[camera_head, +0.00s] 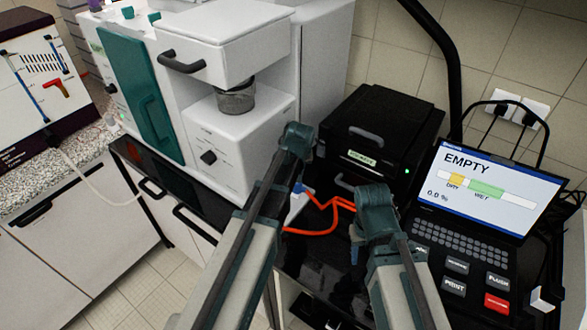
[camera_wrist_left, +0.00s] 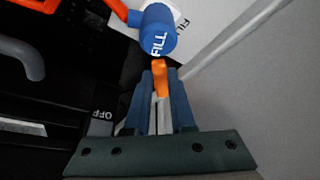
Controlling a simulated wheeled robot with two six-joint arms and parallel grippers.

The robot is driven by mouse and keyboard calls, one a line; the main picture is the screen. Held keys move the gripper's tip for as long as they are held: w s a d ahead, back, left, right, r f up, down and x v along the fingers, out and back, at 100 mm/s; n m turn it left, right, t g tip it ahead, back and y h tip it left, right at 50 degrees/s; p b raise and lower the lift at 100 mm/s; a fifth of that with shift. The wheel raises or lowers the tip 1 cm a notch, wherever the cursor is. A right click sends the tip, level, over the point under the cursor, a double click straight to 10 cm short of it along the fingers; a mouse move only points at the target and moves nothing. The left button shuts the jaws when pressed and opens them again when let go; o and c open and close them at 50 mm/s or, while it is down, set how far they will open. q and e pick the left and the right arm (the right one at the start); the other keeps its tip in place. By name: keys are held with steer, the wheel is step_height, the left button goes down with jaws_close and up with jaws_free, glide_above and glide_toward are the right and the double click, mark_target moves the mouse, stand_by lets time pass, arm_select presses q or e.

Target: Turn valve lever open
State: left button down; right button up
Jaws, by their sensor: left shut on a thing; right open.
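The valve is a blue cylinder (camera_wrist_left: 155,30) marked FILL in the left wrist view, with a short orange lever (camera_wrist_left: 160,74) pointing down from it. My left gripper (camera_wrist_left: 162,90) is shut on the lever, its two blue fingers on either side of the lever's lower end. In the head view the left arm's wrist covers most of the valve, and only a small blue bit (camera_head: 298,187) shows beside an orange hose (camera_head: 318,228). My right gripper (camera_head: 373,203) is open and empty, seen from behind, over the dark worktop to the right; its fingertips are largely hidden.
A black box (camera_head: 385,125) with a handle stands behind my grippers. A white machine (camera_head: 235,140) with a clear cup stands to the left. A console screen (camera_head: 490,185) reading EMPTY and 0.0 %, with buttons, is close on the right.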

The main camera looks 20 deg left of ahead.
arm_select(q)
steer(key=d+n, duration=0.1)
steer(key=n, duration=0.1)
steer(key=w+d+n+g+y, duration=0.1)
steer(key=n, duration=0.1)
steer(key=shift+w+n+y, duration=0.15)
steer(key=shift+n+y, duration=0.15)
steer(key=n, duration=0.1)
steer(key=w+n+g, duration=0.1)
steer(key=n, duration=0.1)
steer(key=d+n+y, duration=0.1)
steer(key=n, duration=0.1)
steer(key=shift+w+g, duration=0.3)
steer(key=shift+w, duration=0.05)
steer(key=shift+n, duration=0.4)
steer(key=c, duration=0.8)
jaws_free()
steer(key=shift+o, duration=0.2)
